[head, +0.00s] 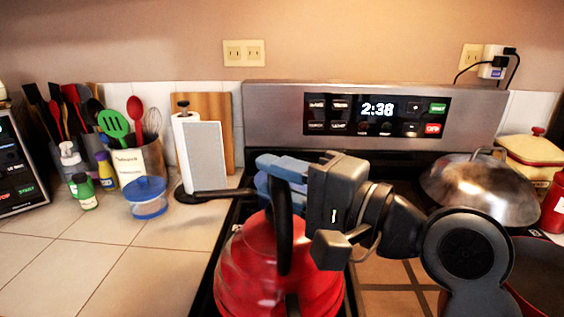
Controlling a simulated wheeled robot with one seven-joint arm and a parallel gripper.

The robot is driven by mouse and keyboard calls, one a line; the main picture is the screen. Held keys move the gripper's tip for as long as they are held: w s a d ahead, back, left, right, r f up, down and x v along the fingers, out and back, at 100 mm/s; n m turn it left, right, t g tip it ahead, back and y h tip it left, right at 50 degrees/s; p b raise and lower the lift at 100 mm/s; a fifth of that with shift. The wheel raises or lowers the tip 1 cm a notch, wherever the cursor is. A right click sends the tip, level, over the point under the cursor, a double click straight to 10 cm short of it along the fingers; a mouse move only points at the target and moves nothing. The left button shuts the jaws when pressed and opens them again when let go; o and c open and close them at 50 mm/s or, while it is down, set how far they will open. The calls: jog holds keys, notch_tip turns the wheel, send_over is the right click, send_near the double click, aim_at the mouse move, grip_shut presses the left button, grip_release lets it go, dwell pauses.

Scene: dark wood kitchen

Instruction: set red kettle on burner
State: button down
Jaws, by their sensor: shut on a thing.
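The red kettle (258,265) is low in the middle of the head view, over the left side of the stove, with its black handle (283,228) arching up. My gripper (280,172) has its blue fingers at the top of this handle and is shut on it. My arm comes in from the right and hides part of the kettle and stove. The stove (224,238) is black with a steel back panel. The burner under the kettle is hidden, and I cannot tell whether the kettle's base touches the stove.
A lidded steel pan (478,188) is on the stove's right side, with a red pan (540,272) in front of it. A long dark handle (222,193) reaches over the left counter near a paper towel holder (200,155). Utensils and bottles stand farther left. The front left counter is clear.

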jog(key=shift+f, duration=0.75)
jog(key=c, duration=0.8)
grip_release()
jog(key=shift+f, duration=0.1)
jog(key=shift+s+d, duration=0.2)
jog(key=shift+d, duration=0.15)
jog(key=b+v, duration=0.1)
jog(key=v, duration=1)
jog(key=shift+s, duration=0.15)
